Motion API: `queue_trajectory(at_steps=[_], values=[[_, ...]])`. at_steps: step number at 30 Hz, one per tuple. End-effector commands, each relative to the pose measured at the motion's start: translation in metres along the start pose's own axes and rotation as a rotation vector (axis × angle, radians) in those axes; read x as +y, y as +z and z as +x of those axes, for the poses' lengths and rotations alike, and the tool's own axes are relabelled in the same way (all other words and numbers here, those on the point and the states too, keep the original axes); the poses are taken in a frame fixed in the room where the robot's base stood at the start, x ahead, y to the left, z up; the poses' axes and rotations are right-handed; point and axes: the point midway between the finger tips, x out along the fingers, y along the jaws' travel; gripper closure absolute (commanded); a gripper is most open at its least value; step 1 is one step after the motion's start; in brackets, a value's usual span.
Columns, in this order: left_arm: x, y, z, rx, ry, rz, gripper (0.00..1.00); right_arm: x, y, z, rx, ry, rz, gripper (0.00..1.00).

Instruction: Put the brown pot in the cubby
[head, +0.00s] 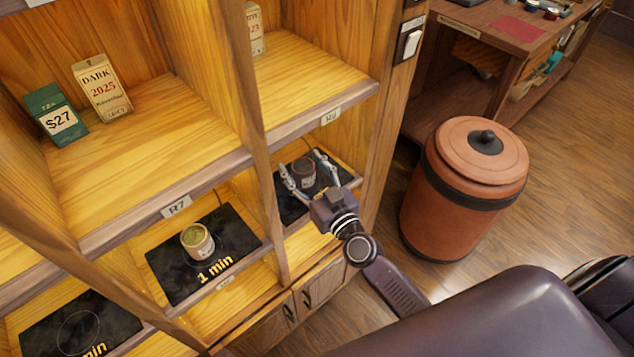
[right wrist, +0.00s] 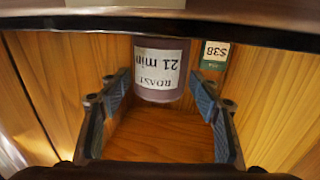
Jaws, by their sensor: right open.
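The brown pot (head: 303,176) stands upright on a dark mat inside the lower right cubby, under the shelf labelled R8. It shows in the right wrist view (right wrist: 160,72) with a pale label reading "ROAST 21 min", upside down there. My right gripper (head: 304,168) is open, reaching into this cubby with a finger on either side of the pot. In the right wrist view the fingers (right wrist: 160,88) show a gap on both sides of the pot. My left gripper is not in view.
A pot with a green top (head: 197,242) stands on a "1 min" mat (head: 170,270) in the cubby to the left. Tea packets (head: 102,88) stand on the shelf above. A large lidded terracotta jar (head: 455,205) stands on the floor at right, before a desk (head: 510,25).

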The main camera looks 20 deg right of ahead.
Motion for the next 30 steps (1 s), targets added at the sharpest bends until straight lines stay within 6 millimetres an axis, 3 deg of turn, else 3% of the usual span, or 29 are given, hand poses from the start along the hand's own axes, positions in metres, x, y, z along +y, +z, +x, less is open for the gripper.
queue_trajectory(at_steps=[16, 22, 30], values=[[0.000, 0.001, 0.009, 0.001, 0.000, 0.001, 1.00, 0.000, -0.001, -0.102, -0.002, 0.000, -0.002, 0.43], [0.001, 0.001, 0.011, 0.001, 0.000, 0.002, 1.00, 0.000, -0.003, -0.118, 0.001, 0.000, -0.001, 0.43], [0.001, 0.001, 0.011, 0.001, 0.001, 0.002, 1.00, 0.000, -0.003, -0.120, 0.001, 0.001, 0.000, 0.43]])
